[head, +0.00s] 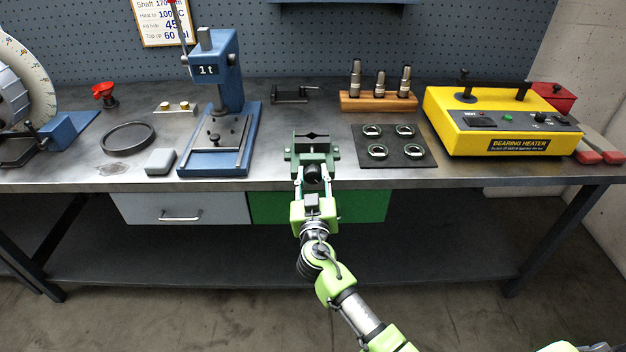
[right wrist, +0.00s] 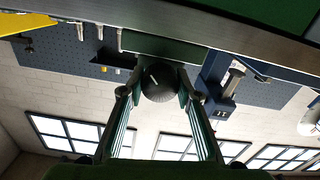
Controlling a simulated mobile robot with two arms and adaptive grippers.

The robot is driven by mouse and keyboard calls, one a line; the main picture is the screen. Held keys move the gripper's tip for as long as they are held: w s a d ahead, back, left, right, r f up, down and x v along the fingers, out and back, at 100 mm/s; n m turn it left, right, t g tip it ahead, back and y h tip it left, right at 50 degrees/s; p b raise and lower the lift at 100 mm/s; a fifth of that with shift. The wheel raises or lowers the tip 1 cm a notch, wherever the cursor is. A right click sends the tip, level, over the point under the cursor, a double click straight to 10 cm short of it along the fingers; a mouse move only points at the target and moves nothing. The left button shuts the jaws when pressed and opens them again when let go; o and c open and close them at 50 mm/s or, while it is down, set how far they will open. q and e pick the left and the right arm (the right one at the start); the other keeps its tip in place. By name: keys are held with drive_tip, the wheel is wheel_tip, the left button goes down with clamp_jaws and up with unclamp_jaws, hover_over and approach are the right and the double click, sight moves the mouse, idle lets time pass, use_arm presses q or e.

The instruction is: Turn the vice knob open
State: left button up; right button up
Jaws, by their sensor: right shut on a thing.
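The green vice (head: 314,150) stands at the front edge of the workbench in the head view, with dark V-notched jaws on top. Its round black knob (head: 312,173) faces me at the bench front. In the right wrist view the knob (right wrist: 159,82) shows large, with a pale line on its face. My right gripper (head: 313,177) is shut on the knob, one finger on each side of it. The right wrist view also shows the right gripper (right wrist: 158,92) with its fingertips at the knob's two sides. My left gripper is not in view.
A blue press (head: 217,110) stands left of the vice. A dark mat (head: 394,157) with several metal rings lies to the right, and a yellow bearing heater (head: 500,120) beyond it. A wooden block (head: 378,103) holds 3 metal pieces behind. Drawers (head: 185,209) hang under the bench.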

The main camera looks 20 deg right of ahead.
drive_tip(key=n+b, duration=0.1)
drive_tip(key=n, duration=0.1)
drive_tip(key=shift+n, duration=0.4)
drive_tip(key=n, duration=0.3)
drive_tip(key=shift+n, duration=0.3)
drive_tip(key=n, duration=0.2)
drive_tip(key=shift+n, duration=0.4)
drive_tip(key=n, duration=0.3)
drive_tip(key=shift+n, duration=0.3)
drive_tip(key=n+p, duration=0.1)
drive_tip(key=n, duration=0.2)
drive_tip(key=shift+n, duration=0.3)
drive_tip(key=n+p, duration=0.1)
drive_tip(key=n, duration=0.2)
drive_tip(key=shift+a+n+p, duration=0.1)
drive_tip(key=shift+n+p, duration=0.2)
drive_tip(key=shift+p, duration=0.1)
drive_tip(key=n+p, duration=0.2)
drive_tip(key=n, duration=0.2)
drive_tip(key=shift+f+n+p, duration=0.1)
drive_tip(key=shift+n+p, duration=0.6)
drive_tip(key=shift+n, duration=1)
